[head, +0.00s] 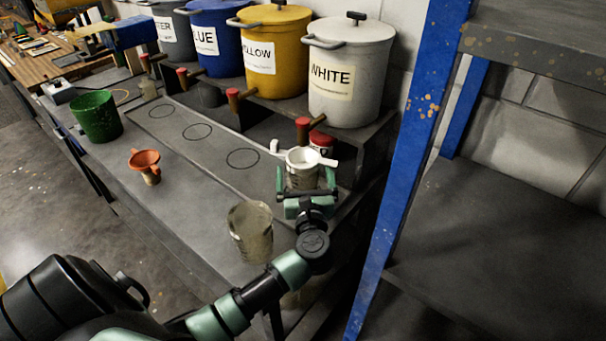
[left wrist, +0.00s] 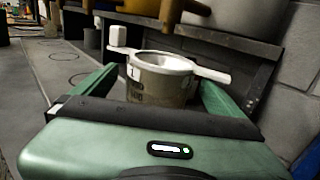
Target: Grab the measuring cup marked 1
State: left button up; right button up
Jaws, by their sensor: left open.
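The measuring cup marked 1 (head: 302,181) stands upright on the bench at the right end, under the white bucket. In the left wrist view the cup (left wrist: 160,90) shows a "1" near its rim. A white ring-shaped piece (head: 322,162) with side handles sits on its top. My left gripper (head: 305,185) is open, with one green finger on each side of the cup. Gaps seem to show between fingers and cup, but contact cannot be told for certain. My right gripper is not in view.
Another clear beaker (head: 250,232) stands close to my left forearm. An orange funnel (head: 145,158) on a small cup and a green bucket (head: 97,117) stand further left. Paint buckets with taps, including the white one (head: 350,75), line the raised shelf behind. A blue post (head: 405,170) rises right.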

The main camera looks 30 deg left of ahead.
aim_at(302, 154)
pick_arm(q)
jog(key=p+x, duration=0.1)
jog(key=x, duration=0.3)
jog(key=shift+a+r, duration=0.1)
jog(key=shift+w+a, duration=0.2)
jog(key=shift+w, duration=0.15)
jog(key=shift+c, duration=0.3)
jog(key=c, duration=1.5)
jog(key=shift+c, duration=1.4)
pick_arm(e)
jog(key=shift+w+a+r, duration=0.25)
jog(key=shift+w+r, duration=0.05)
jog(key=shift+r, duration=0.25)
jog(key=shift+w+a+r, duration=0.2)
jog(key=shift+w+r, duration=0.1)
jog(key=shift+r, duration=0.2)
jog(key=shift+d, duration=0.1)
